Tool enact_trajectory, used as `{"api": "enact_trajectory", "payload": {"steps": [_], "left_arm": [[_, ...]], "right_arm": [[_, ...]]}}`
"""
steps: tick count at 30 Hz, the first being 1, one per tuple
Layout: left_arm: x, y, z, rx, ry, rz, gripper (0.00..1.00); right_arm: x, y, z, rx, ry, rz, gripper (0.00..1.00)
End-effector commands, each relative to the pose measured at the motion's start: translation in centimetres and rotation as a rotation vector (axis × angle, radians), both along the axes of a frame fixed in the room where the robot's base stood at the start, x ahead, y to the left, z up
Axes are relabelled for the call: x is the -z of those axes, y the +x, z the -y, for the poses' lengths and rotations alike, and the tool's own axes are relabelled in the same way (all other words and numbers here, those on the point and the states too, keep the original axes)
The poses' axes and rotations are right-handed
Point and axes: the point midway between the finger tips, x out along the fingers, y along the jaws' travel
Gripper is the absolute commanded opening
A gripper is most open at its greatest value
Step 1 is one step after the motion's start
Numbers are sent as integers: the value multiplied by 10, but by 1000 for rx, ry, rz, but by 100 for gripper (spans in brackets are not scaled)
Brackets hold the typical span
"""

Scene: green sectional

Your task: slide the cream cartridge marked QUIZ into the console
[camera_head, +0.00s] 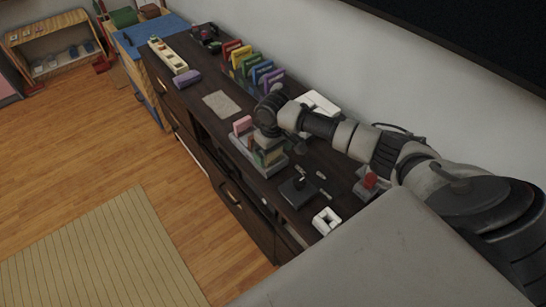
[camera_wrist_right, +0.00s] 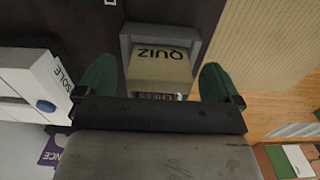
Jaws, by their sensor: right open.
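The cream cartridge marked QUIZ (camera_wrist_right: 160,68) stands in a grey holder (camera_wrist_right: 126,45) in the right wrist view. My right gripper (camera_wrist_right: 157,82) is open, with one green finger on each side of the cartridge; I cannot tell if either touches it. In the head view my right gripper (camera_head: 264,148) is over the grey holder (camera_head: 240,147) and hides part of its contents. The white console (camera_head: 319,101) lies behind my right arm, partly hidden. It also shows at the left of the wrist view (camera_wrist_right: 30,80), with a blue button. My left gripper is out of view.
A pink cartridge (camera_head: 242,124) stands at the holder's left end. A row of coloured cases (camera_head: 262,74) stands further left on the dark cabinet. A black joystick (camera_head: 298,189), a white square item (camera_head: 326,221) and a red-topped item (camera_head: 370,182) are on the right.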

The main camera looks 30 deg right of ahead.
Motion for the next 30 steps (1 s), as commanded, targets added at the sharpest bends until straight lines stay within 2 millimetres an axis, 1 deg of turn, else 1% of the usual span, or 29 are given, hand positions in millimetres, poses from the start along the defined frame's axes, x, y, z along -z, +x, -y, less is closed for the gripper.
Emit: {"api": "enact_trajectory", "payload": {"steps": [2,8,18,19,26,30], "left_arm": [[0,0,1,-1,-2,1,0],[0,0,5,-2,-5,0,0],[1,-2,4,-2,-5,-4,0],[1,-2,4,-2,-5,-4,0],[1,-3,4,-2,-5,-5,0],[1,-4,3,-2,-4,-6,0]], "right_arm": [[4,0,0,-1,-1,0,96],[4,0,0,-1,-1,1,96],[4,0,0,-1,-1,1,44],[3,0,0,-1,-1,1,42],[3,0,0,-1,-1,1,42],[-5,1,0,0,0,3,42]]}}
